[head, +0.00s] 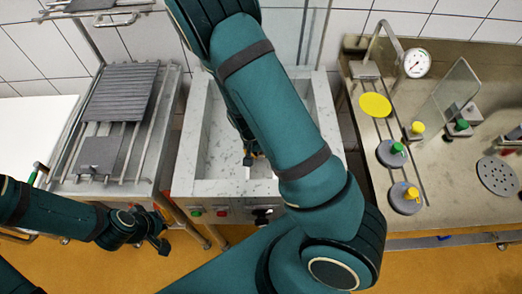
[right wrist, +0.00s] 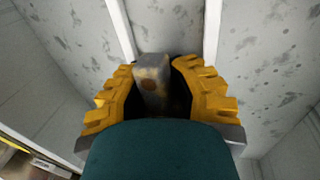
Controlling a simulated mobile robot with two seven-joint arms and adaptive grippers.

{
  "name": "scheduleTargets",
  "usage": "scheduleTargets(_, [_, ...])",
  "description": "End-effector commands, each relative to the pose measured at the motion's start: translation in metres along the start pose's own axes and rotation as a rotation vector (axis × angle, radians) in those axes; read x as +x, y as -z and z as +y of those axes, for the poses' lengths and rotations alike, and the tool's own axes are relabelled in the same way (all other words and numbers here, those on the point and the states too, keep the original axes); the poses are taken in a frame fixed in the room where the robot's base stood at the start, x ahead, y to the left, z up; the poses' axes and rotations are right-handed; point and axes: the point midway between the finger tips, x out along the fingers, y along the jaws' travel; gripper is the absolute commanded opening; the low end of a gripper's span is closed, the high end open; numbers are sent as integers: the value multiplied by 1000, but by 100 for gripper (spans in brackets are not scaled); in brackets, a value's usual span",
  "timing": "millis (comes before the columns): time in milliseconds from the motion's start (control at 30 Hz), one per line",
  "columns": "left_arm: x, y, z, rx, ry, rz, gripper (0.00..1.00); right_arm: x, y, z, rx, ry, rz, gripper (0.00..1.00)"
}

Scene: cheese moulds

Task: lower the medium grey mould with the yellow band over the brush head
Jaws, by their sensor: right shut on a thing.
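My right gripper (right wrist: 155,68) has orange-yellow ridged fingers on both sides of a small grey block with a brown spot (right wrist: 152,78) and is shut on it. I cannot tell whether this block is part of the medium grey mould; no yellow band shows on it. In the head view the right gripper (head: 252,157) is low inside the stone-like basin (head: 212,188), mostly behind my arm. I cannot make out the brush head in either view. My left gripper (head: 157,238) is in front of the left rack, away from the basin; its jaws are unclear.
The right bench (head: 450,190) carries a yellow disc (head: 375,104), a grey round piece with a green knob (head: 390,153), another with a yellow knob (head: 405,199), a gauge (head: 417,63) and a clear panel (head: 447,100). A metal rack (head: 152,137) stands left of the basin.

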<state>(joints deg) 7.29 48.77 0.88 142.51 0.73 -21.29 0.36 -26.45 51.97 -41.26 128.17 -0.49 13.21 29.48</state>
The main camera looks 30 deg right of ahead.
Motion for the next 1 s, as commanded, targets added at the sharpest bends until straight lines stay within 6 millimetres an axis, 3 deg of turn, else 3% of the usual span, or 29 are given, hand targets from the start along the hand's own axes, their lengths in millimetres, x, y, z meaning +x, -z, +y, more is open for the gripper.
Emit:
scheduleTargets(267, [0,0,0,0,0,-1,0,0,0,0,0,0,0,0])
scheduleTargets(300, [0,0,0,0,0,-1,0,0,0,0,0,0,1,30])
scheduleTargets(367, [0,0,0,0,0,-1,0,0,0,0,0,1,1,51])
scheduleTargets(400, [0,0,0,0,0,-1,0,0,0,0,0,0,0,53])
scheduleTargets(767, [0,0,0,0,0,0,0,-4,0,-1,0,2,2,53])
scheduleTargets(1000, [0,0,0,0,0,0,0,-43,1,-2,-2,5,5,53])
